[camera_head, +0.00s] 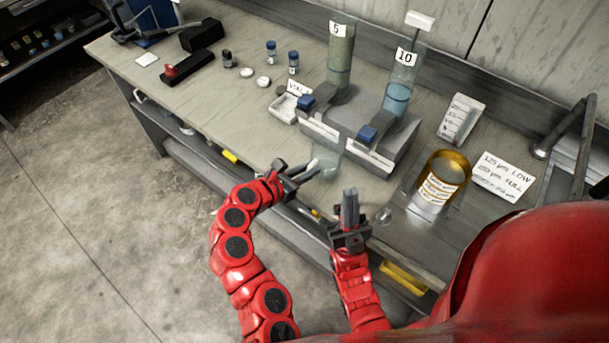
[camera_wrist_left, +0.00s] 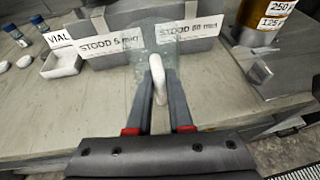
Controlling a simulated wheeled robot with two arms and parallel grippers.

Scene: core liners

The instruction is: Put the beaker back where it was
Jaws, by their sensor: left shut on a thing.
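The clear glass beaker (camera_head: 326,164) is at the bench's front edge, in front of the two-column stand. My left gripper (camera_head: 300,172) is shut on its pale handle. In the left wrist view the handle sits between the fingertips (camera_wrist_left: 158,88), with the faint glass beaker (camera_wrist_left: 178,42) beyond, overlapping the stand's labels. Whether the beaker's bottom touches the bench cannot be told. My right gripper (camera_head: 350,205) is lower and to the right, near the bench edge, with its fingers pointing up and nothing visible in it. Its finger gap is unclear.
The stand (camera_head: 345,135) holds tall cylinders marked 5 (camera_head: 340,58) and 10 (camera_head: 400,82). A white VIAL tray (camera_head: 284,108), small vials and caps lie left.

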